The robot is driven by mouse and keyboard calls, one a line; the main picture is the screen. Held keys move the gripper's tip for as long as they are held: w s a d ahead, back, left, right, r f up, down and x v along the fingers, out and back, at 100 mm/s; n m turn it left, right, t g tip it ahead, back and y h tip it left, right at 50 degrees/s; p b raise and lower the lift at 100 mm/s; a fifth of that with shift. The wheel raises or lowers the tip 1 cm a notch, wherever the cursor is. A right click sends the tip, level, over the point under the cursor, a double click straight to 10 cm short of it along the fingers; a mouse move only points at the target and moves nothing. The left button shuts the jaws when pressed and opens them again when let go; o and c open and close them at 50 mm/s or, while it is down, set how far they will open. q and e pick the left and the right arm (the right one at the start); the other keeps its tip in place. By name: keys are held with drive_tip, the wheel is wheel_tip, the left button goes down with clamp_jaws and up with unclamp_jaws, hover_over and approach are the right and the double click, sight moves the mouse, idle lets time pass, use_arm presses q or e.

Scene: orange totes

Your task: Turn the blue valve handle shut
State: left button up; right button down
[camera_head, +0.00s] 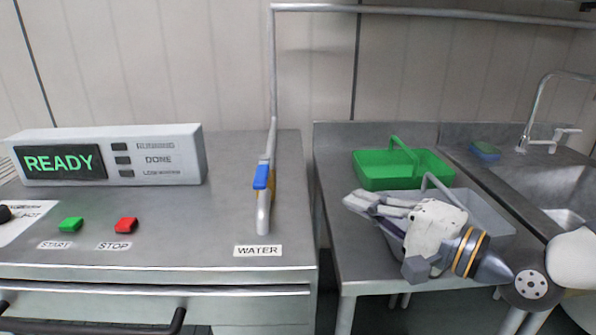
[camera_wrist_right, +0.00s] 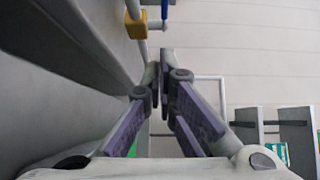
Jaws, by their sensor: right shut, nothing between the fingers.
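The blue valve handle (camera_head: 262,177) sits on a grey water pipe (camera_head: 264,215) above the steel counter, behind the WATER label (camera_head: 258,251). It looks roughly in line with the pipe in the head view. A yellow valve body (camera_wrist_right: 154,25) shows beside the pipe in the right wrist view, with part of the blue handle (camera_wrist_right: 164,10) at the top edge. My right gripper (camera_head: 352,202) is to the right of the valve, above the side table, pointing left, apart from the handle. Its fingers (camera_wrist_right: 162,62) are shut and empty. My left gripper is not in view.
A green basket (camera_head: 376,176) and a grey basket (camera_head: 496,219) stand on the side table, the grey one partly behind my right gripper. A READY display box (camera_head: 160,157), a green START button (camera_head: 71,225) and a red STOP button (camera_head: 126,225) are left of the valve. A sink is far right.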

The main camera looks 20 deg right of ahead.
sight(263, 177)
drive_tip(key=b+x, duration=0.1)
drive_tip(key=x, duration=0.2)
drive_tip(key=b+x, duration=0.1)
drive_tip(key=x, duration=0.2)
drive_tip(key=b+x, duration=0.1)
drive_tip(key=x, duration=0.2)
drive_tip(key=shift+w+a+f, duration=0.25)
drive_tip(key=shift+a+f, duration=0.05)
drive_tip(key=shift+f, duration=0.05)
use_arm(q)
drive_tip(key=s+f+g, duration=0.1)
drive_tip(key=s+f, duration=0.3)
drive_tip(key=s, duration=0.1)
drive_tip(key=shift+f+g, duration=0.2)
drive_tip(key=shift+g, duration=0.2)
use_arm(e)
drive_tip(key=shift+w+a+r, duration=0.2)
drive_tip(key=shift+a, duration=0.45)
drive_tip(key=shift+w+a+r, duration=0.15)
drive_tip(key=shift+w+a, duration=0.05)
drive_tip(key=shift+a, duration=0.45)
drive_tip(key=shift+w+a+r, duration=0.2)
drive_tip(key=shift+w+a, duration=0.05)
drive_tip(key=shift+a, duration=0.4)
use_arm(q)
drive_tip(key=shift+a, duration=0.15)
use_arm(e)
drive_tip(key=shift+w+f, duration=0.1)
